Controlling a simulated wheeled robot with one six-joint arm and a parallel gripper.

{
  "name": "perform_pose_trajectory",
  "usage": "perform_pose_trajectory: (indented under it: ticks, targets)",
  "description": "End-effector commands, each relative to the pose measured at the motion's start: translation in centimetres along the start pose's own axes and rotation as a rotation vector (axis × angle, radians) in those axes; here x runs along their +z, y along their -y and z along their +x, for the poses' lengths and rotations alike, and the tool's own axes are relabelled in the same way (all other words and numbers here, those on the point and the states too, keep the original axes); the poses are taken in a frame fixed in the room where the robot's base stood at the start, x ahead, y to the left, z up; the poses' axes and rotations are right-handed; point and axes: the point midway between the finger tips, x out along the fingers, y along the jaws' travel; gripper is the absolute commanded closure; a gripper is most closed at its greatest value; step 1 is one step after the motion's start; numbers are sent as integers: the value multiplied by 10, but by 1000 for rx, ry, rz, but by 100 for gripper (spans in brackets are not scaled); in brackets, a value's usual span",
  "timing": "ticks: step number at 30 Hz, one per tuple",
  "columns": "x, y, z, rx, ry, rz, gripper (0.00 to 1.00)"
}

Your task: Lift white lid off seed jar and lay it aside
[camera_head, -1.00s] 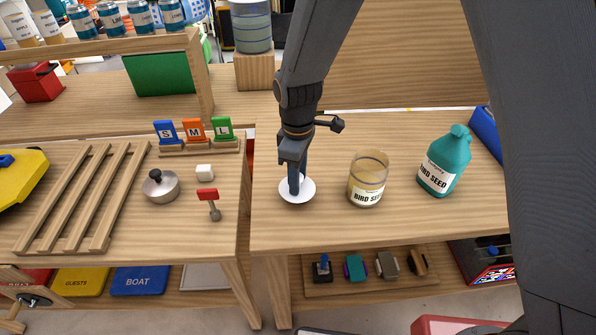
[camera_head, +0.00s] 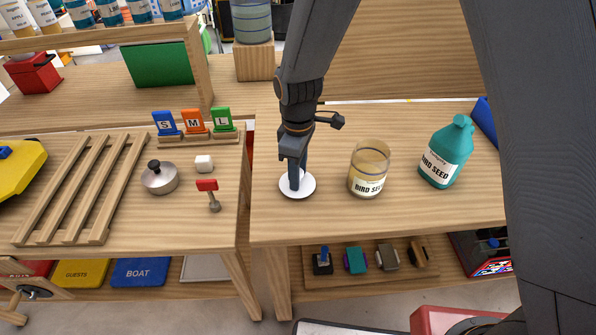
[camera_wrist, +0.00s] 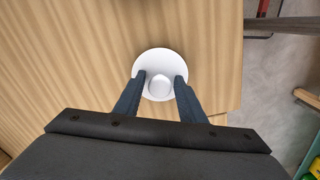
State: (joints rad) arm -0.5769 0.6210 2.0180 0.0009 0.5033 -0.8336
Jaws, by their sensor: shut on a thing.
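The white lid (camera_head: 306,190) is a round disc at or just above the table top, left of the jar; I cannot tell if it touches the wood. My gripper (camera_head: 295,184) points down over the lid and is shut on it. In the wrist view the lid (camera_wrist: 158,62) shows its raised round knob between the two fingers of my gripper (camera_wrist: 160,82). The glass seed jar (camera_head: 369,169), labelled BIRD SEED, stands upright and uncovered to the right, apart from the lid.
A teal BIRD SEED bottle (camera_head: 446,152) stands right of the jar. The table (camera_head: 400,223) is clear in front of the jar.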

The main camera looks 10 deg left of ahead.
Motion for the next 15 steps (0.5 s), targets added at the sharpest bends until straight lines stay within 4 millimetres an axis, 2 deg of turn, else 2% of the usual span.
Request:
perform_pose_trajectory:
  ticks: [12, 13, 15]
  targets:
    - [0, 0, 8, 0, 0, 0, 90]
    - [0, 0, 8, 0, 0, 0, 58]
    - [0, 0, 7, 0, 0, 0, 46]
